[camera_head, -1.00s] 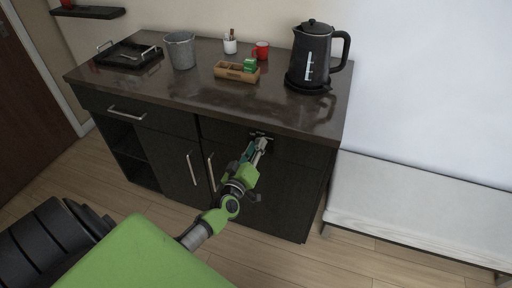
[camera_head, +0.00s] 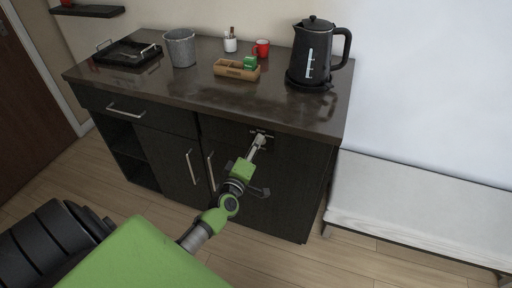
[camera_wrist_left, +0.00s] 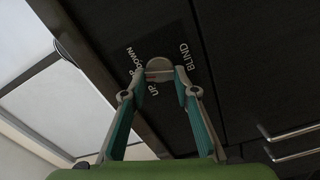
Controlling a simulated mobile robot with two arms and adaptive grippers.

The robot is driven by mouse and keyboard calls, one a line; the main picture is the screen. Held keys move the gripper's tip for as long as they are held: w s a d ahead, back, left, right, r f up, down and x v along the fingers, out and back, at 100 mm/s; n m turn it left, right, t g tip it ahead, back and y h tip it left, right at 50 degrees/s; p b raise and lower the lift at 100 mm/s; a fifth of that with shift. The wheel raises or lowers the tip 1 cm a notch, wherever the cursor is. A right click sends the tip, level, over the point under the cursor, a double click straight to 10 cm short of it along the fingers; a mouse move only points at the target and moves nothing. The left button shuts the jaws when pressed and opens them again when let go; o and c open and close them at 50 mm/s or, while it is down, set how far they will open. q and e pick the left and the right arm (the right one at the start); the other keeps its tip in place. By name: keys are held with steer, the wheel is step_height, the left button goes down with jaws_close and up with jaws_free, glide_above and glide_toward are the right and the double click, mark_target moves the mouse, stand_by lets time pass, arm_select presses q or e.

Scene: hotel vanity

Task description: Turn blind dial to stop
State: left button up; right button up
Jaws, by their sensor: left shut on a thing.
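The blind dial (camera_wrist_left: 159,66) is a small round grey knob on a dark plate (camera_wrist_left: 176,38) marked BLIND, UP and DOWN. The plate sits on the dark cabinet front just under the counter edge, and a little of it shows in the head view (camera_head: 262,133). My left gripper (camera_wrist_left: 160,74) is shut on the dial, one fingertip on each side of it. In the head view my left gripper (camera_head: 260,140) reaches up to the plate and hides most of the dial. My right gripper is not in view.
The dark counter (camera_head: 200,85) overhangs just above the plate. On it stand a black kettle (camera_head: 316,55), a wooden box (camera_head: 236,70), a red mug (camera_head: 262,48), a grey bucket (camera_head: 180,48) and a black tray (camera_head: 127,55). A white bench (camera_head: 420,205) stands at the right.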

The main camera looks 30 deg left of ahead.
arm_select(q)
steer(key=shift+f+n+b, duration=0.2)
steer(key=shift+n+b, duration=0.35)
steer(key=shift+n, duration=1.35)
steer(key=o, duration=1.1)
steer(key=shift+s, duration=0.15)
steer(key=v, duration=1.1)
steer(key=shift+s+d, duration=0.2)
steer(key=shift+s, duration=0.2)
